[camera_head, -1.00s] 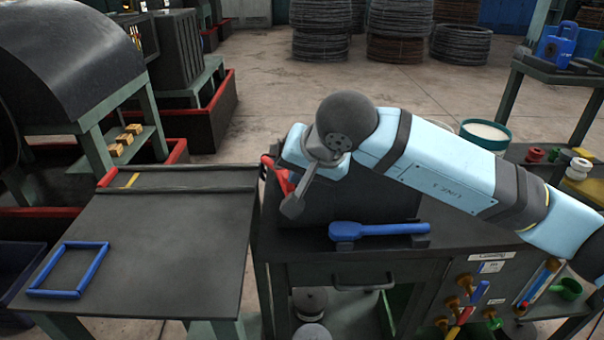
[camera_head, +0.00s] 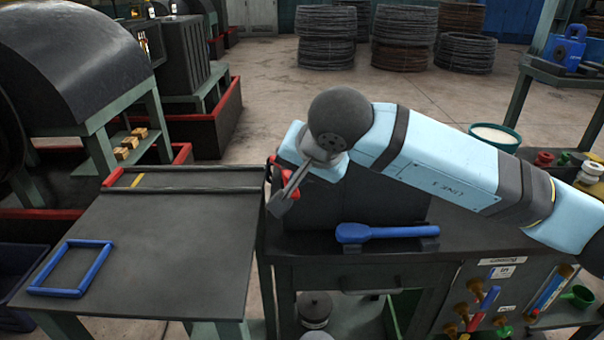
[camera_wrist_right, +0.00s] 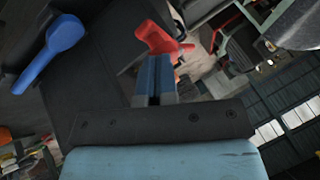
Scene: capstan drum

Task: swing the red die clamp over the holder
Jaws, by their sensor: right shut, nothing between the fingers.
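The red die clamp (camera_head: 285,182) shows at the left edge of a dark block (camera_head: 385,207) on the bench, partly hidden by my right arm. That block may be the holder; I cannot tell for sure. In the right wrist view the red clamp (camera_wrist_right: 158,38) lies just beyond the fingertips. My right gripper (camera_head: 278,207) is at the clamp in the head view, and it also shows in the wrist view (camera_wrist_right: 155,62). Its fingers are together with nothing between them. I cannot tell whether they touch the clamp. My left gripper is not in view.
A blue-handled tool (camera_head: 385,232) lies on the bench front. A dark table (camera_head: 170,250) with a blue frame (camera_head: 70,268) stands left. Valves (camera_head: 475,310) line the bench's right front. A green-rimmed tub (camera_head: 495,137) stands behind my arm.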

